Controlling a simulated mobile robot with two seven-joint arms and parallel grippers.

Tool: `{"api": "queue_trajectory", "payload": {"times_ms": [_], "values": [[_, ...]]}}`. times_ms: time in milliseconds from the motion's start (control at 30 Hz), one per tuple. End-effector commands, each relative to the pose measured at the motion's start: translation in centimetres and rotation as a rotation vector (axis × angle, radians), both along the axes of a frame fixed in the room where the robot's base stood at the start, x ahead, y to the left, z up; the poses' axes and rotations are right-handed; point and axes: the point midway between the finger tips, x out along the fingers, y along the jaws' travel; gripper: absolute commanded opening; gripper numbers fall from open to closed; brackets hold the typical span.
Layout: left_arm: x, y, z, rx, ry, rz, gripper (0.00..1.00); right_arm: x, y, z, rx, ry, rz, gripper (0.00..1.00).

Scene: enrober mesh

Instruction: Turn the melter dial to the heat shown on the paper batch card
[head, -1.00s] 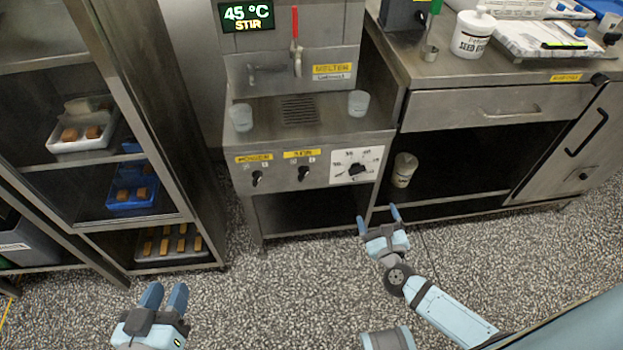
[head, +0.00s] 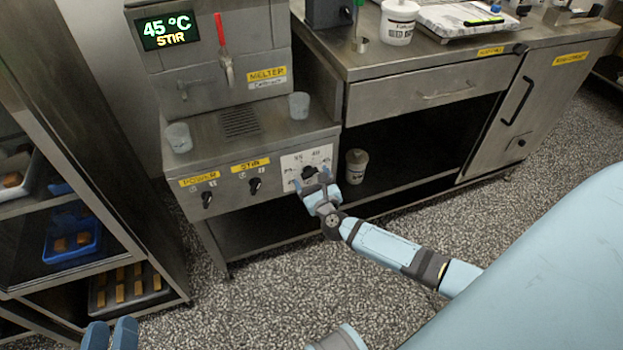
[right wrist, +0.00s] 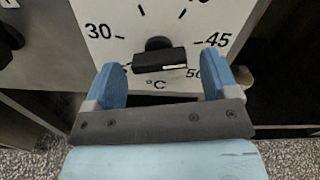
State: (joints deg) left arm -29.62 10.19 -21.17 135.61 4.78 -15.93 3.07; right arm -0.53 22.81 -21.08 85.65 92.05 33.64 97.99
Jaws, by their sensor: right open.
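The melter dial (head: 308,173) is a black knob on a white scale plate at the right of the melter's front panel. In the right wrist view the knob (right wrist: 160,60) has a bar lying nearly level, with a white mark toward its right end; 30, 45, 50 and °C are legible around it. My right gripper (head: 318,183) is open, its fingers (right wrist: 163,88) on either side of the knob's lower area; contact cannot be told. My left gripper (head: 110,336) is at the bottom left, partly cut off, away from the melter. I cannot make out a batch card.
The melter display (head: 167,30) reads 45 °C STIR. Two other black knobs, power (head: 207,199) and stir (head: 255,186), sit left of the dial. Cups (head: 178,138) stand on the melter's ledge. A tub (head: 356,166) is on the shelf to the right. A rack (head: 85,190) stands left.

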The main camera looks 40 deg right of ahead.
Motion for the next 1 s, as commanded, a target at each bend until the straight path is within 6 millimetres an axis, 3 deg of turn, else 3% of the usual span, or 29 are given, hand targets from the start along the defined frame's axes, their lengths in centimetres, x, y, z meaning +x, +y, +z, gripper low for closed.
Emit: {"api": "queue_trajectory", "payload": {"times_ms": [400,633,1000], "values": [[-0.05,-0.06,0.75,-0.014,-0.023,-0.002,0.38,0.93,-0.27,0.00,0.000,0.001,0.000,0.81],[-0.05,-0.04,0.67,-0.009,-0.022,-0.005,0.38,0.91,-0.26,0.00,0.000,0.001,0.000,0.32],[0.07,0.03,0.17,0.011,0.002,-0.004,0.38,0.90,-0.25,0.16,-0.048,0.012,-0.001,0.32]]}}
